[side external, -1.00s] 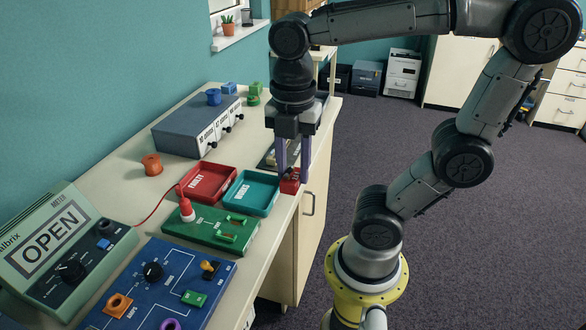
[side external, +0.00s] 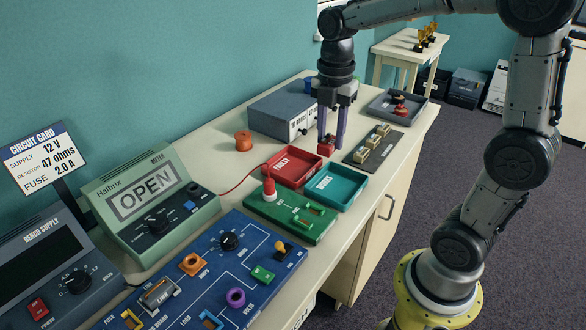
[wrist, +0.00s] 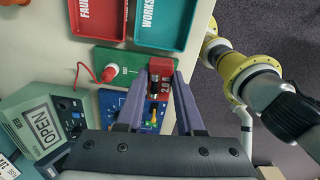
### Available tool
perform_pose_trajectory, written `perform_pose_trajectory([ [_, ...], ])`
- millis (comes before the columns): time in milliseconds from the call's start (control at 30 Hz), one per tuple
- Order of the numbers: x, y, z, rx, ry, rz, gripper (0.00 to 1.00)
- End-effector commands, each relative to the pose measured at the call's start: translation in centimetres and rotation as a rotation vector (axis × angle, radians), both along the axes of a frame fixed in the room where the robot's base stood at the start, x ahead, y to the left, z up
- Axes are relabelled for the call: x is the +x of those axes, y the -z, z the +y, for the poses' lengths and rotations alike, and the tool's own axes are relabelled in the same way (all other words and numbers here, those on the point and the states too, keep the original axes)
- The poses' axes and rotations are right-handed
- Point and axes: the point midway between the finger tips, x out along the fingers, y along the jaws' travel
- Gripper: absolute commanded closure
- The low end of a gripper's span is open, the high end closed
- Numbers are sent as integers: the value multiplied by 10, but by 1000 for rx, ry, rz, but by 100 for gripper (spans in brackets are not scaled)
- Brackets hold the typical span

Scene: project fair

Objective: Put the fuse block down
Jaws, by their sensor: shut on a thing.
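The red fuse block (side external: 326,148) is between the purple fingers of my gripper (side external: 331,138), which is shut on it. In the side view it shows just behind the red FAULTY tray (side external: 272,171) and the teal WORKS tray (side external: 318,193); its height over the bench is hard to tell. In the wrist view the fuse block (wrist: 161,67) sits at the fingertips, with a pale label and a dark, shiny part, in front of the green board (wrist: 120,66). Both trays look empty.
A dark rack (side external: 360,157) holds several tan blocks. A grey tray (side external: 376,106) stands behind it. The grey box (side external: 283,108), orange spool (side external: 243,140), meter (side external: 150,205) and blue circuit board (side external: 205,270) surround the area.

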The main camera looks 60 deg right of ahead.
Motion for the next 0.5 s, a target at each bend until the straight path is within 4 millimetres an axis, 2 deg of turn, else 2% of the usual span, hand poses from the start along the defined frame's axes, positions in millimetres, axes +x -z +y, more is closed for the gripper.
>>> perform_pose_trajectory([
  [100, 8, 17, -20, 1, 54, 3, 100],
  [267, 15, 29, -31, 1, 82, 1, 100],
  [500, 61, 51, -45, 1, 83, 2, 100],
])
